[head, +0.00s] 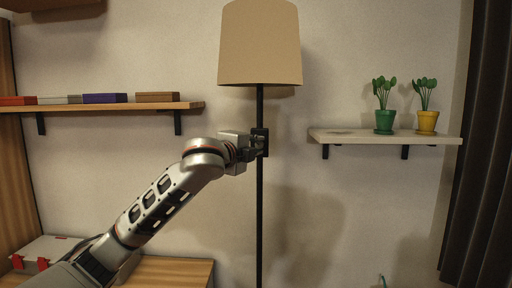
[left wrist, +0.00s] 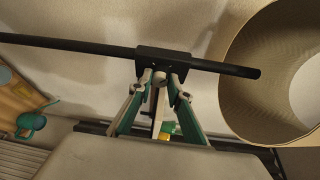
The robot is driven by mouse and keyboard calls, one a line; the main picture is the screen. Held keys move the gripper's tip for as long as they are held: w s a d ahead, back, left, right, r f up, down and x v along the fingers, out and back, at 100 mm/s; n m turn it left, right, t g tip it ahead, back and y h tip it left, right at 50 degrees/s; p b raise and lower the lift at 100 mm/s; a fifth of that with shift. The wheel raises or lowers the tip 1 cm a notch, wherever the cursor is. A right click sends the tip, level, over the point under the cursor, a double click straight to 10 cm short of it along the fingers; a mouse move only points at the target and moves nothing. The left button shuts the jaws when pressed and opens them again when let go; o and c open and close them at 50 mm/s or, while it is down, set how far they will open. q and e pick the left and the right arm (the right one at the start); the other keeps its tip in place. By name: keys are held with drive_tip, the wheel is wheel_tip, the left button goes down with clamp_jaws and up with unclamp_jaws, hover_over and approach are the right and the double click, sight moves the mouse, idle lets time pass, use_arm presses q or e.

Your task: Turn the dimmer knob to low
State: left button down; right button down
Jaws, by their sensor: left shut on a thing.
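A floor lamp has a beige shade (head: 259,45) and a thin black pole (head: 260,215). A black switch box (head: 264,136) sits on the pole below the shade. It also shows in the left wrist view (left wrist: 163,58) with the shade (left wrist: 255,75) at the right. My left gripper (head: 255,144) reaches the box from the left. In the left wrist view its two fingertips (left wrist: 161,82) are closed around the small dimmer knob (left wrist: 160,77) on the box face. The fingers hide most of the knob, so its setting cannot be read. My right gripper is in neither view.
A wooden shelf (head: 110,107) with several flat boxes is on the wall at left. A pale shelf (head: 330,135) at right bears a green pot (head: 384,121) and a yellow pot (head: 427,122). A dark curtain (head: 482,150) hangs far right. The wall beside the pole is clear.

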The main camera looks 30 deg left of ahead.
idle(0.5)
use_arm(q)
drive_tip(key=c, duration=1.9)
unclamp_jaws()
drive_tip(key=s, duration=0.4)
drive_tip(key=s+d, duration=0.1)
drive_tip(key=s, duration=0.3)
drive_tip(key=s+d+r, duration=0.1)
drive_tip(key=s, duration=0.2)
drive_tip(key=shift+s, duration=0.4)
